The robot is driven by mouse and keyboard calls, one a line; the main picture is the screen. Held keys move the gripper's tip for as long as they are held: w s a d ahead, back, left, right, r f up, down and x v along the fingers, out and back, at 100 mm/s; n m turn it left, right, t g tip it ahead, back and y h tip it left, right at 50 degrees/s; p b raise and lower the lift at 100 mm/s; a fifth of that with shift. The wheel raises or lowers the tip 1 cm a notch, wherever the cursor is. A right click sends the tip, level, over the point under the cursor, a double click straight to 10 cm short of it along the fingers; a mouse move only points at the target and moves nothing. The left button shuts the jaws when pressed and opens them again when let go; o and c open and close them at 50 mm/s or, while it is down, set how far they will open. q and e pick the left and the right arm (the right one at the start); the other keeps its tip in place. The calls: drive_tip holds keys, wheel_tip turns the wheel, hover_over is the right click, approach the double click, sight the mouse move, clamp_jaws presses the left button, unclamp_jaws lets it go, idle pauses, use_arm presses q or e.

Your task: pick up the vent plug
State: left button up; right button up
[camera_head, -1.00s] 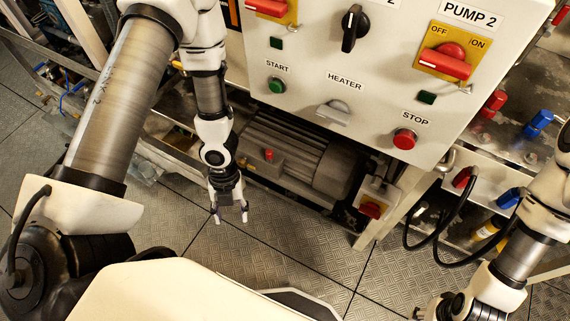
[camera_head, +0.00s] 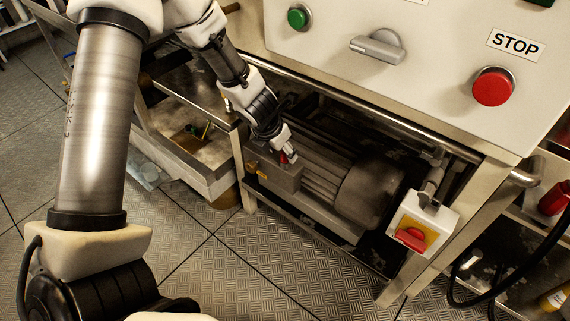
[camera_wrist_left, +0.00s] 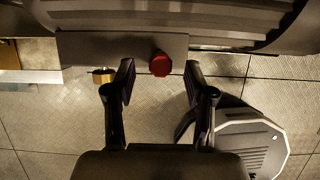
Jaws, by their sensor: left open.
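The vent plug appears to be the small red plug (camera_head: 284,158) on the grey box at the near left end of the motor (camera_head: 345,180). In the left wrist view the red plug (camera_wrist_left: 160,63) stands at the edge of the grey box. My left gripper (camera_head: 288,151) reaches down over the box, close to the plug, and partly covers it. In the left wrist view my left gripper (camera_wrist_left: 158,80) is open, with one finger on each side of the plug's line. I cannot tell whether its fingers touch the plug. My right gripper is out of view.
A brass fitting (camera_wrist_left: 103,76) sits on the box left of the plug. The control panel (camera_head: 455,105) overhangs the motor, with a steel rail (camera_head: 370,108) below it. A red and yellow switch (camera_head: 412,238) hangs right of the motor. The floor (camera_head: 240,270) in front is clear.

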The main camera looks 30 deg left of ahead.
use_arm(q)
drive_tip(key=shift+x, duration=1.15)
drive_tip(key=shift+r, duration=0.1)
drive_tip(key=shift+s, duration=0.1)
drive_tip(key=shift+c, duration=1)
drive_tip(key=c, duration=0.7)
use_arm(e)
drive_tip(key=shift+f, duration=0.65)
use_arm(q)
drive_tip(key=shift+r, duration=0.1)
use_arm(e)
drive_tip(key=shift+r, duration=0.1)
